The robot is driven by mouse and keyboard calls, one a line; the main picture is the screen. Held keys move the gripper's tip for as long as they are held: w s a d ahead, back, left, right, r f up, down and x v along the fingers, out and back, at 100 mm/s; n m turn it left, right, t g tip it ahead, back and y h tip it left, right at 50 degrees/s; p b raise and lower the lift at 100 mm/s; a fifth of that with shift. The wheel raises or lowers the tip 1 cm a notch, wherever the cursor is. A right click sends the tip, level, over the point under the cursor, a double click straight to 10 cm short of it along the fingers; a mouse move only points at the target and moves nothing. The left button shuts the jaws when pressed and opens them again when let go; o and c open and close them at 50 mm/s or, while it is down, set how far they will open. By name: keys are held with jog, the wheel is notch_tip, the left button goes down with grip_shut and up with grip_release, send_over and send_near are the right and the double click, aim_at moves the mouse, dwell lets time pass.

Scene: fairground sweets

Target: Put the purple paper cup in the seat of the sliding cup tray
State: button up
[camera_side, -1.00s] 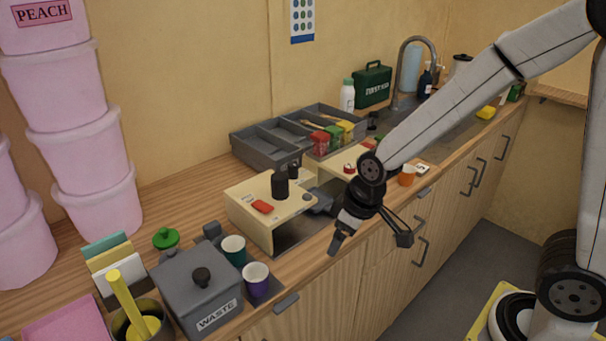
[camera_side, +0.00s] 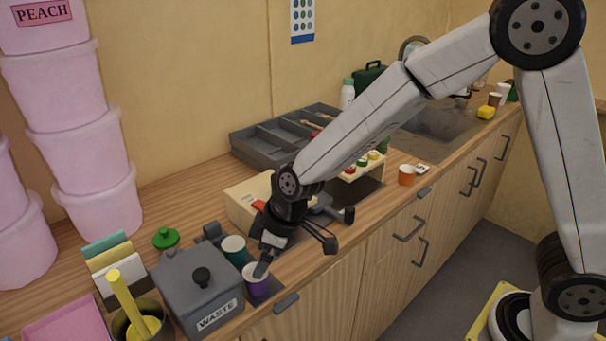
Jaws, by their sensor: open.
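The purple paper cup (camera_side: 253,284) stands upright on a dark mat (camera_side: 270,287) near the counter's front edge, right of the grey waste box. My gripper (camera_side: 296,257) is open and empty, angled down. One finger overlaps the cup's rim in the picture; the other is out to the right. I cannot tell whether the near finger touches the cup or is in front of it. A grey part with a black knob (camera_side: 348,215) shows right of my wrist, beside the cream stand; it may be the sliding cup tray. I cannot make out its seat.
A teal cup (camera_side: 234,250) stands close behind the purple one. The grey waste box (camera_side: 200,290) is just left. The cream stand (camera_side: 245,200) is partly hidden behind my wrist. An orange cup (camera_side: 406,175) stands farther right. The counter's front edge is close to my gripper.

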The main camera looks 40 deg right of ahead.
jog(key=shift+w+a+f, duration=0.1)
jog(key=shift+f, duration=0.3)
jog(key=shift+f, duration=0.1)
jog(key=shift+x, duration=2.5)
jog(key=c, duration=1.1)
